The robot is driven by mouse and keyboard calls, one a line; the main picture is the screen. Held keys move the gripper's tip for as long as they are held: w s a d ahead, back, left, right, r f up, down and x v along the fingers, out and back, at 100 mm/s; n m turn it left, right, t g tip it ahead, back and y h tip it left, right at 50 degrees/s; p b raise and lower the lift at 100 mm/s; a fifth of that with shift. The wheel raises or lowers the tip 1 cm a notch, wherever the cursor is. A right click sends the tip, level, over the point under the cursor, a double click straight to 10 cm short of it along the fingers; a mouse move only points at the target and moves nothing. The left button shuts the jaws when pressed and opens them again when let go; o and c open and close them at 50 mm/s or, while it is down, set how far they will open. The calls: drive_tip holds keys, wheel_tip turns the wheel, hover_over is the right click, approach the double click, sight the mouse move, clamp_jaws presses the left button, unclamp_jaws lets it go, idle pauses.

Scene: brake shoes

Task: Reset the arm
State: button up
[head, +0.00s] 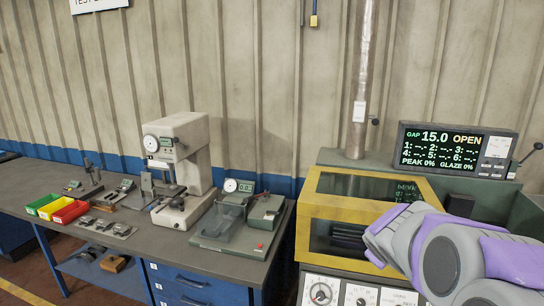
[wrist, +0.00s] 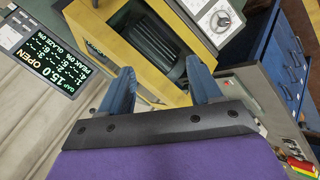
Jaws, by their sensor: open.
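My arm (head: 450,250), grey and purple, reaches in from the right in the head view, in front of the yellow-framed machine (head: 372,203). Its links hide my gripper's fingers there. In the wrist view my gripper (wrist: 160,78) is open, its two blue fingers apart with nothing between them. Beyond the fingers are the yellow frame (wrist: 190,20) and a dark ribbed cylinder (wrist: 157,45) inside the machine. I cannot tell the exact distance from fingers to machine.
A display (head: 456,148) reading GAP 15.0 OPEN stands behind the machine. Left is a workbench (head: 215,262) with a press (head: 182,165), a gauge fixture (head: 240,218) and coloured bins (head: 57,208). A dial panel (head: 355,293) is below the machine. Space above the bench's front is clear.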

drive_tip(key=s+a+f+m+g+y, duration=0.1)
drive_tip(key=s+a, duration=0.4)
drive_tip(key=s, duration=0.8)
drive_tip(key=s+a+f+m+g+y, duration=0.1)
drive_tip(key=s+a+f+m+g, duration=0.2)
drive_tip(key=s, duration=1)
drive_tip(key=s+a+f+m+g+y, duration=0.2)
drive_tip(key=s+a+g, duration=0.3)
drive_tip(key=s, duration=0.9)
drive_tip(key=shift+a+f+m+g, duration=0.3)
drive_tip(key=shift+a+f+m, duration=0.1)
drive_tip(key=shift+a+f, duration=0.4)
drive_tip(key=shift+o, duration=0.3)
